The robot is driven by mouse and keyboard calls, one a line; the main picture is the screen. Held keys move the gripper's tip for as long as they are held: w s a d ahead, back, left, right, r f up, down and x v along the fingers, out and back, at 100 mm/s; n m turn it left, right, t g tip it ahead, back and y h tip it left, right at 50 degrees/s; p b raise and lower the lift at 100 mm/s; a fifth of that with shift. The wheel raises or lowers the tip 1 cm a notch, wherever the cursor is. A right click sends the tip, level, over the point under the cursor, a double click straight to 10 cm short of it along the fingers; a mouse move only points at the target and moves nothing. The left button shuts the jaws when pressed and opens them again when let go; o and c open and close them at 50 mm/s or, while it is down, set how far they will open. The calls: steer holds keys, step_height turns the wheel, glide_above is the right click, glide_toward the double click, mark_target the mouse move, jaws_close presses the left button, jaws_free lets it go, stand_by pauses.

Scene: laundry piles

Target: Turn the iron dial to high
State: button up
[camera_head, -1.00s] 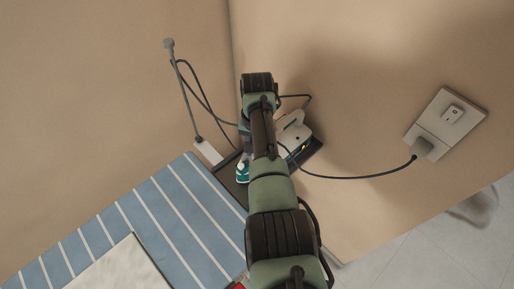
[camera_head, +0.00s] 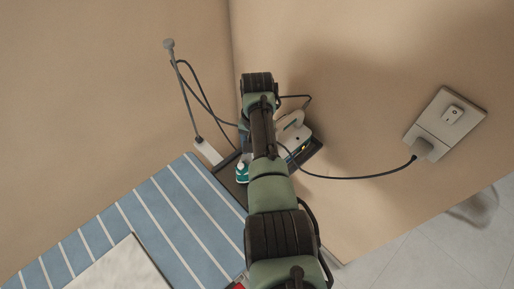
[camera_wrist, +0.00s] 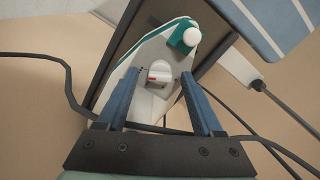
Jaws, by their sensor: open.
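The white and teal iron (camera_head: 293,129) sits in the corner on a dark tray, partly hidden behind my arm in the head view. In the wrist view the iron (camera_wrist: 145,52) fills the middle, with a teal part and a round white knob (camera_wrist: 191,36) at its upper right. A small pale dial (camera_wrist: 160,72) with a red mark lies on the iron's body. My gripper (camera_wrist: 157,78) is open, its two blue fingers on either side of the dial. I cannot tell whether either finger touches it. The dial's setting is too small to read.
A dark cord (camera_head: 360,177) runs from the wall outlet (camera_head: 443,124) toward the iron. A white power strip (camera_head: 208,152) with another plug and cord is at the left. The blue striped board (camera_head: 160,215) lies in front. Walls close in behind.

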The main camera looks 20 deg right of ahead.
step_height(320, 180, up, 13)
steer(key=b, duration=0.1)
stand_by(0.5)
stand_by(0.3)
